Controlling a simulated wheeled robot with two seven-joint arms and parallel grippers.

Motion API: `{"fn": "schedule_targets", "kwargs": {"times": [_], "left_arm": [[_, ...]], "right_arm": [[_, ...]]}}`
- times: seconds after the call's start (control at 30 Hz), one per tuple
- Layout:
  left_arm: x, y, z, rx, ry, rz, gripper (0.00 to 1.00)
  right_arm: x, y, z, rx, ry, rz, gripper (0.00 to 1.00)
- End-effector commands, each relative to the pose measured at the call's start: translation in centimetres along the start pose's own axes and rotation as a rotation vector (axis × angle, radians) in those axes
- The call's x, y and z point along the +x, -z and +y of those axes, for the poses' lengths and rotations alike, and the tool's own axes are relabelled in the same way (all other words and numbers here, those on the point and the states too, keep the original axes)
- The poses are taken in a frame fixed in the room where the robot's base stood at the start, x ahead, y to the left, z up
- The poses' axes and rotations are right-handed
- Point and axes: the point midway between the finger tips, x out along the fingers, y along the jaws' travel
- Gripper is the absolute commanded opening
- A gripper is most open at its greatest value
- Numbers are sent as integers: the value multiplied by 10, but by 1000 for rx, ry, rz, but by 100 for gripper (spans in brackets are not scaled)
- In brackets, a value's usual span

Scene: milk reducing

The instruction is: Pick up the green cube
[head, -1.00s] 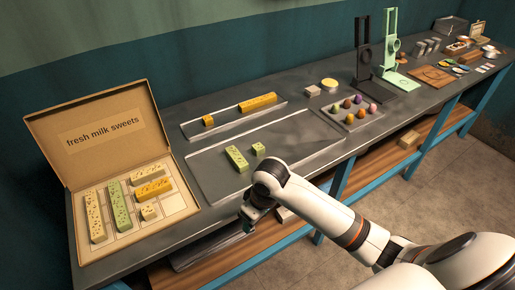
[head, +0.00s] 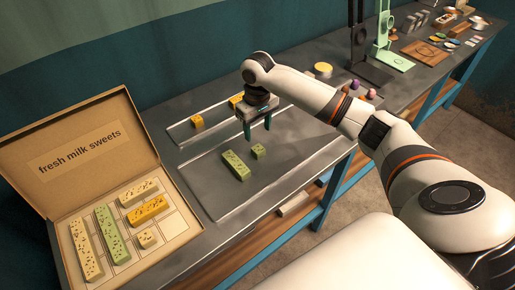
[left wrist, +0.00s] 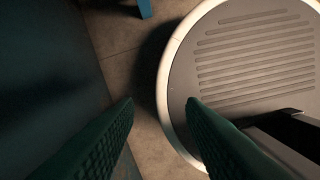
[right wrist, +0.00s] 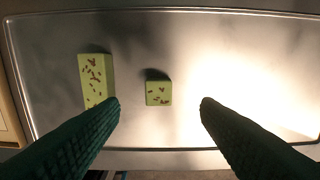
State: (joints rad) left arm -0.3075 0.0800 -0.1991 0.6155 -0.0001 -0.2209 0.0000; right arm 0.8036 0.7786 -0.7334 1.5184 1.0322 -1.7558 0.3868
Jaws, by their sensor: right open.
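The green cube (head: 258,151) is a small pale green block with brown specks. It lies on a flat metal tray (head: 212,201), just right of a longer green speckled bar (head: 236,165). My right gripper (head: 257,127) is open and empty above the tray, over the cube's far side in the head view. In the right wrist view the cube (right wrist: 158,92) shows beyond and between the open fingertips (right wrist: 159,104), apart from both. My left gripper (left wrist: 160,101) shows only in its own wrist view, with its fingers apart and nothing between them, over the floor.
An open box (head: 173,233) labelled "fresh milk sweets" holds several bars and a cube at the left. A narrow tray behind holds an orange cube (head: 197,121) and an orange bar, partly hidden by my right gripper. The tray's right part is clear.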

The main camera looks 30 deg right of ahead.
Motion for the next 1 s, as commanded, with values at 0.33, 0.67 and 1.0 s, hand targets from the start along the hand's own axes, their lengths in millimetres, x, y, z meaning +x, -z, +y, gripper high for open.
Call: {"fn": "schedule_targets", "kwargs": {"times": [0.33,0.67,1.0], "left_arm": [[-10,-6,1,1,-1,-7,36],[-18,-18,2,1,-2,-26,36],[-17,-9,0,1,0,-11,36]], "right_arm": [[33,3,1,-2,0,3,57],[73,6,2,-2,1,-1,57],[74,6,2,-3,0,-2,38]]}}
